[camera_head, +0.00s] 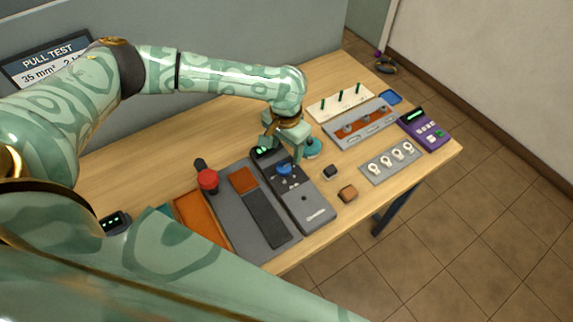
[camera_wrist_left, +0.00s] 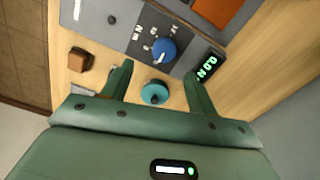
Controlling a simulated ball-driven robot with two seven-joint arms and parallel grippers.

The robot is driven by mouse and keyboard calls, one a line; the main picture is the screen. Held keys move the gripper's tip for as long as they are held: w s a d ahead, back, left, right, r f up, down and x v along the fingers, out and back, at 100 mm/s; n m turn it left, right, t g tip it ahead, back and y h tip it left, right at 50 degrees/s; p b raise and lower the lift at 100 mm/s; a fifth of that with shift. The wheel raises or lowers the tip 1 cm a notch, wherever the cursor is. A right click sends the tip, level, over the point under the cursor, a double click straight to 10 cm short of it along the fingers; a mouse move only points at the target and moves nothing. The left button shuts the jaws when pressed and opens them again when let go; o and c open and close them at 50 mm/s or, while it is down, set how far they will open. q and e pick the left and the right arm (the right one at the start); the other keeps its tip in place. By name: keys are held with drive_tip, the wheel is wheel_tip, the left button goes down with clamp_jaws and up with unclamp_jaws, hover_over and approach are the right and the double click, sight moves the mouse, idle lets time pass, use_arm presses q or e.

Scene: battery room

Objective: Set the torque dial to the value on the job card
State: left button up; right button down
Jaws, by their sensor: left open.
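The blue dial (camera_head: 284,169) sits on a grey tester box (camera_head: 305,203) on the bench. It also shows in the left wrist view (camera_wrist_left: 163,50), with white marks around it and a lit display (camera_wrist_left: 205,66) beside it. My left gripper (camera_head: 283,154) is open and empty above the dial end of the box. My right gripper is not in view.
A small black block (camera_head: 330,171) and a brown block (camera_head: 348,193) lie to the right. Beyond are a plate with white rings (camera_head: 391,161) and a purple device (camera_head: 425,128).

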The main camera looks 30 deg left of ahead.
sight(284, 167)
use_arm(q)
drive_tip(key=f, duration=0.2)
drive_tip(key=f+b, duration=0.1)
drive_tip(key=f, duration=0.2)
drive_tip(key=f+b, duration=0.1)
drive_tip(key=f, duration=0.1)
drive_tip(key=shift+a+f, duration=0.4)
drive_tip(key=shift+f, duration=0.1)
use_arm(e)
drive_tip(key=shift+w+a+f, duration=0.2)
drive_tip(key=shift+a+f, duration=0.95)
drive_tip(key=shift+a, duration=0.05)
use_arm(q)
drive_tip(key=c, duration=1)
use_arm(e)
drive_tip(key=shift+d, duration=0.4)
